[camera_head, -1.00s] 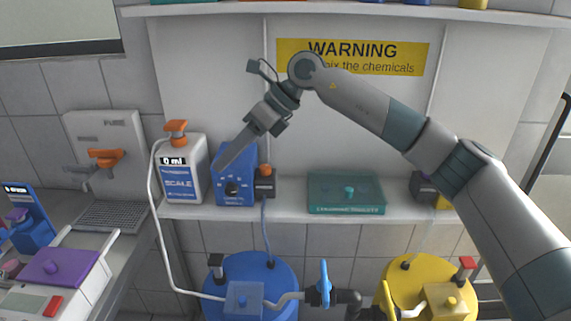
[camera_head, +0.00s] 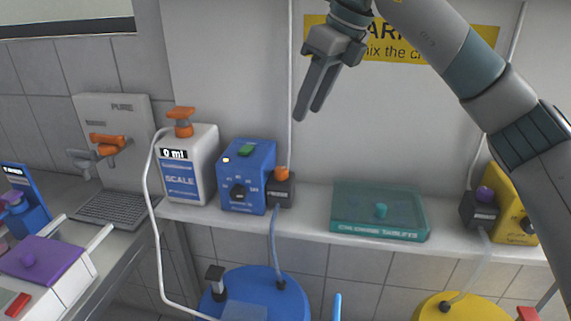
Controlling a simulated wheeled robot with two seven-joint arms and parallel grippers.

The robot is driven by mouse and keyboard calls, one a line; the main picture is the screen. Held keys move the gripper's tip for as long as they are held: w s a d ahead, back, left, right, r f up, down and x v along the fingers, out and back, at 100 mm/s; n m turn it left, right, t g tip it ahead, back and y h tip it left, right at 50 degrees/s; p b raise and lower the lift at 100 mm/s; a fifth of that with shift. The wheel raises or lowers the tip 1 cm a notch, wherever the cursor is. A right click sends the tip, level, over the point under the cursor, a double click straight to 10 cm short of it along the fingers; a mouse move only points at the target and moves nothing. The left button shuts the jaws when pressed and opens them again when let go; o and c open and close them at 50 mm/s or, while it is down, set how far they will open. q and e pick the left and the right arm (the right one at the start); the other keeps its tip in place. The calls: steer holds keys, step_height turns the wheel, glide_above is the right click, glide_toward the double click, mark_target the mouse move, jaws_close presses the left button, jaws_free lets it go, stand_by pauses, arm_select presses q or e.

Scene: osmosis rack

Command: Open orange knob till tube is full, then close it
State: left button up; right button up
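Several orange controls are in view. An orange knob (camera_head: 282,172) tops a small black box beside the blue device. An orange cap or knob (camera_head: 180,118) tops the white SCALE container (camera_head: 187,170), which reads "0 ml". An orange tap (camera_head: 108,143) is on the PURE wall panel at left. A white tube (camera_head: 155,220) runs down from the container's top. A bluish tube (camera_head: 275,245) runs from the black box to the blue barrel. My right gripper (camera_head: 308,116) hangs empty above the shelf, up and right of the blue device, its two fingers slightly apart. My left gripper is not visible.
The blue device (camera_head: 248,178) has a dial and a green button. A teal chlorine tablets box (camera_head: 380,213) and a yellow device (camera_head: 512,205) share the shelf. The blue barrel (camera_head: 255,285) stands below. A white unit with a purple lid (camera_head: 40,262) is at left.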

mark_target(282, 169)
steer(key=shift+f, duration=0.1)
